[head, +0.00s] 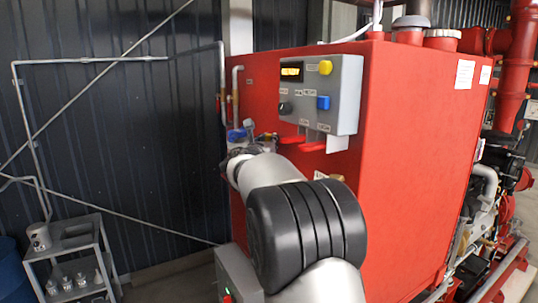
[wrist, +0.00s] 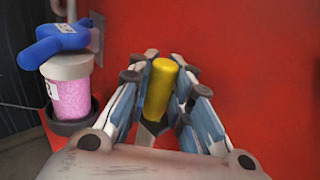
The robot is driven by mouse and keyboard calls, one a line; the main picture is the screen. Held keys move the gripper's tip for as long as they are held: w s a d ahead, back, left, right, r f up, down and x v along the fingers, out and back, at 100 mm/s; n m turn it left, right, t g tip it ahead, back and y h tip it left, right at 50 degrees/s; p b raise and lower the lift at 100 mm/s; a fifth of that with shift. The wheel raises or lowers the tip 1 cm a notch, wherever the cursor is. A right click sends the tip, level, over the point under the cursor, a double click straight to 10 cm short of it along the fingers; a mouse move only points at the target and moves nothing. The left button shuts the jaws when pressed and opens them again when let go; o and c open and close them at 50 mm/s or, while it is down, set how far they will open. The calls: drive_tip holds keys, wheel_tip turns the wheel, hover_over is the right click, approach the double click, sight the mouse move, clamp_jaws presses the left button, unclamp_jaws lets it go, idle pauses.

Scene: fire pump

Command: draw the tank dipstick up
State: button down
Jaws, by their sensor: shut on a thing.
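The yellow handle (wrist: 160,92), which I take to be the dipstick's grip, stands upright between my fingers in the wrist view. My gripper (wrist: 164,66) is shut on it, one finger on each side. The handle's lower end and anything below it are hidden by the fingers and my wrist. The red tank (head: 420,140) fills the middle of the head view, and its flat red face (wrist: 265,75) stands behind the handle in the wrist view. In the head view my arm hides the handle and the fingers.
Left of my gripper stands a clear cup with pink filling (wrist: 75,92), with a blue handle (wrist: 55,45) above it. A grey control box (head: 345,95) juts from the tank above my arm. A grey cart (head: 75,247) stands at lower left, by the dark wall.

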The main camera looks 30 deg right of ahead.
wheel_tip(320, 180, up, 12)
drive_tip(key=shift+f, duration=0.1)
drive_tip(key=c, duration=2)
unclamp_jaws()
drive_tip(key=shift+o, duration=1.4)
drive_tip(key=shift+s+a, duration=0.3)
drive_tip(key=shift+w+d+f, duration=0.1)
drive_tip(key=shift+w+d, duration=0.1)
drive_tip(key=v, duration=1.2)
